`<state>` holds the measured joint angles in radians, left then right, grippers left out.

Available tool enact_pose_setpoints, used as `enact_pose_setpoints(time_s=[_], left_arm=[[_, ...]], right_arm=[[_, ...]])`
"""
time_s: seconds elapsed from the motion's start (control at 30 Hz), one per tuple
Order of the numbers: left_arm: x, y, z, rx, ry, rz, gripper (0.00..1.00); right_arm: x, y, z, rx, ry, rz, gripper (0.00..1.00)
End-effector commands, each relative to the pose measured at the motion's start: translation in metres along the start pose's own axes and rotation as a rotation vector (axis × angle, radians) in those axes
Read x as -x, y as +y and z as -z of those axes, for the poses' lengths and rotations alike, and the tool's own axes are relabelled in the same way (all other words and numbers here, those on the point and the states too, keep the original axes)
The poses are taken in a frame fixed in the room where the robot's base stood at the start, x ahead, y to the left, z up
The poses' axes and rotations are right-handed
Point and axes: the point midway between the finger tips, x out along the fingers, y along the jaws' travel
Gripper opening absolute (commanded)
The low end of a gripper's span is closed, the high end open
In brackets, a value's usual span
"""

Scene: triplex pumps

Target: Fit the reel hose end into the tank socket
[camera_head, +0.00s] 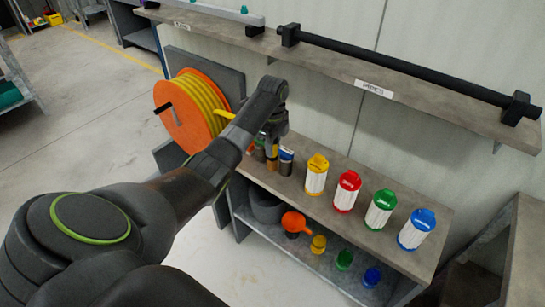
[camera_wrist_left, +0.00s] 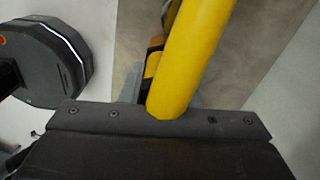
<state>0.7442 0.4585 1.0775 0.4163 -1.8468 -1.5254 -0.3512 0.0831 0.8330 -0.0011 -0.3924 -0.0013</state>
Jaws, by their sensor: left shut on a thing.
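The reel (camera_head: 185,113) has an orange side disc and yellow hose wound on it, at the left of the head view. My left gripper (camera_head: 271,152) reaches over the bench beside the reel, pointing down. It is shut on the yellow hose, which runs from the reel towards it. In the left wrist view the hose (camera_wrist_left: 190,60) is a thick yellow tube slanting down to the dark gripper housing, which hides the fingertips and the grip. I cannot make out the tank socket in either view. My right gripper is not in view.
Yellow (camera_head: 316,176), red (camera_head: 346,192), green (camera_head: 380,210) and blue (camera_head: 416,230) capped canisters stand along the bench right of the gripper. Small dark items stand just below it. A shelf labelled PIPES (camera_head: 440,100) holds a long black pipe above. An orange funnel (camera_head: 295,223) sits on the lower shelf.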

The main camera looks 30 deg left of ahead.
Motion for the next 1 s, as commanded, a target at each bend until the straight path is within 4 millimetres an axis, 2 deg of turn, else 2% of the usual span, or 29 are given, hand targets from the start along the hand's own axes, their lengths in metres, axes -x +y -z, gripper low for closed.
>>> enact_pose_setpoints(time_s=[0.23, 0.37, 0.57, 0.8, 1.0], left_arm=[[0.004, -0.001, 0.000, 0.000, 0.000, 0.003, 0.00], [0.015, -0.001, 0.000, -0.001, 0.000, 0.006, 0.00], [0.046, -0.002, -0.001, 0.000, -0.001, 0.007, 0.00], [0.094, -0.001, -0.001, 0.000, -0.001, 0.003, 0.00], [0.114, 0.000, 0.000, 0.000, 0.000, 0.001, 0.00]], right_arm=[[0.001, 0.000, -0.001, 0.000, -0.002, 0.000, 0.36], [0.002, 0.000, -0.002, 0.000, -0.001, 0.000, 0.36], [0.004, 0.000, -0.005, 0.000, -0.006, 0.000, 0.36], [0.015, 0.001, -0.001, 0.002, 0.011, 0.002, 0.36], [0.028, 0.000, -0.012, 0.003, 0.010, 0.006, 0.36]])
